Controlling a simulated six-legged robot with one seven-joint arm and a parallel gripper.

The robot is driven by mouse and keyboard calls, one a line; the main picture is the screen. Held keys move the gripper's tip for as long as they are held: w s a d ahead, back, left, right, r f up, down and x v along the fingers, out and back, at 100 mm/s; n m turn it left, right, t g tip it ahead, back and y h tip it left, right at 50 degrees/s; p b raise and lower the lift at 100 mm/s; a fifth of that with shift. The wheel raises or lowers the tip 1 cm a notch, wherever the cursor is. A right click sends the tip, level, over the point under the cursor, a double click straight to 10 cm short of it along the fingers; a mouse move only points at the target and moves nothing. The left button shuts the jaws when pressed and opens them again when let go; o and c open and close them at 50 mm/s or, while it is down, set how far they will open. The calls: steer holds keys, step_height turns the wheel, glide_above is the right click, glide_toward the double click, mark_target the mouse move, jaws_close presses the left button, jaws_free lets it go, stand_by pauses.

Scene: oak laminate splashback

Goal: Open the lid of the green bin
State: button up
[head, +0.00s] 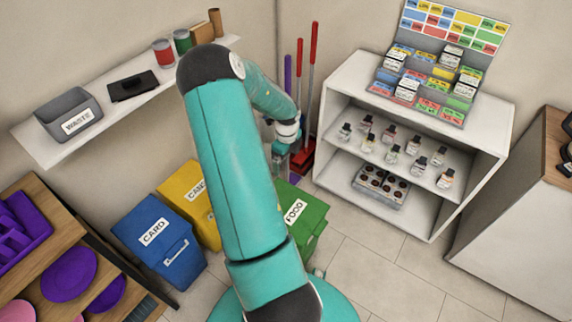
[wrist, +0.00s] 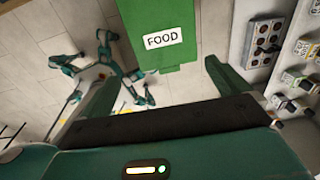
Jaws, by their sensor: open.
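The green bin (head: 312,217) with a white FOOD label stands on the floor in the head view, partly hidden behind my arm. Its lid looks shut. In the wrist view the green bin (wrist: 180,62) is at the top centre with its label facing the camera. My gripper (wrist: 160,72) is open and empty there, its two green fingers spread to either side below the label. No contact with the bin shows. In the head view my gripper (head: 281,152) is small, above and behind the bin, and partly hidden by my arm.
A yellow bin (head: 185,190) and a blue CARD bin (head: 160,240) stand left of the green bin. A white shelf unit (head: 430,225) with small bottles is on the right. Red-handled tools (head: 308,90) lean in the corner behind. Floor in front right is clear.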

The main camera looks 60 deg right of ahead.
step_height(320, 180, down, 4)
steer(key=shift+r, duration=0.2)
steer(key=shift+c, duration=0.2)
jaws_close()
stand_by(1.2)
steer(key=shift+o, duration=0.2)
jaws_free()
step_height(320, 180, up, 14)
stand_by(0.6)
steer(key=shift+f, duration=0.1)
steer(key=shift+c, duration=0.2)
